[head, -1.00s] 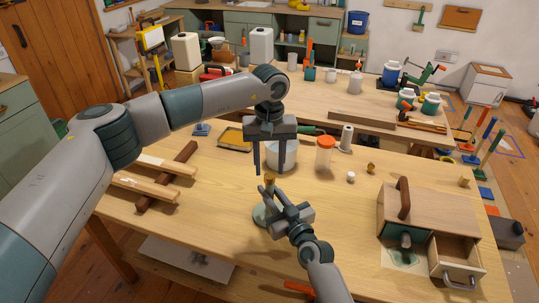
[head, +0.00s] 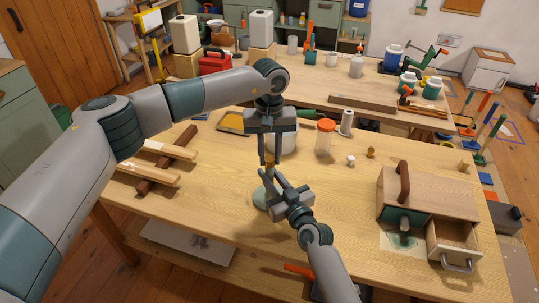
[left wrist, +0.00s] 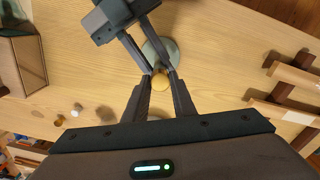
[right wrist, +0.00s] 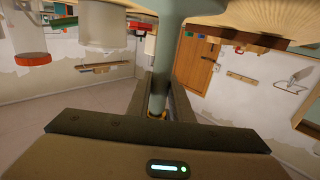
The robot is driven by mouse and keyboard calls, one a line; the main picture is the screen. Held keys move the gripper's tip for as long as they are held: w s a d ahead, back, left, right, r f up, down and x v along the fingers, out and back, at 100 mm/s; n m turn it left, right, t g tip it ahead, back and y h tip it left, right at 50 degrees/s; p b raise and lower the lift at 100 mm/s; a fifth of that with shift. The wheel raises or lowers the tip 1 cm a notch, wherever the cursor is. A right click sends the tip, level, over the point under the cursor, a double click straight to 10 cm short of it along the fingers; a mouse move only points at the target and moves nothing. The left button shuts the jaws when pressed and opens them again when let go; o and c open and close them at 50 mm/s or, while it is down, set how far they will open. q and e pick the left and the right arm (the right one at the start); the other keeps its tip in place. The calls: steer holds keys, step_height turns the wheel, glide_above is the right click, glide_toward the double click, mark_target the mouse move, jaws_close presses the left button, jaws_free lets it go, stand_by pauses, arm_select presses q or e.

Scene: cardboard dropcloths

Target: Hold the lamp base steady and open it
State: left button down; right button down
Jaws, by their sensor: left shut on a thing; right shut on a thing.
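The lamp stands upright on the workbench, with a round grey-green base (head: 261,198) that also shows in the left wrist view (left wrist: 173,52). Its brass-yellow top (left wrist: 160,83) is between the fingers of my left gripper (head: 269,163), which points straight down and is shut on it. My right gripper (head: 269,184) comes from the front, just below the left one, and is shut on the lamp's stem. In the right wrist view the grey-green stem (right wrist: 160,88) runs between the right fingers. The fingers hide most of the lamp in the head view.
A jar with an orange lid (head: 325,139) and a paper-like roll (head: 346,122) stand behind the lamp. A wooden box (head: 430,190) with an open drawer (head: 455,242) is at the right. Wooden strips (head: 147,183) lie at the left. Bare bench lies between lamp and box.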

arm_select(q)
steer(key=n, duration=0.9)
steer(key=shift+n, duration=0.3)
steer(key=n, duration=0.4)
steer(key=shift+n, duration=0.3)
steer(key=n, duration=0.8)
steer(key=shift+n, duration=0.4)
steer(key=n, duration=0.4)
steer(key=shift+n, duration=0.3)
steer(key=n, duration=0.8)
steer(key=shift+r, duration=0.1)
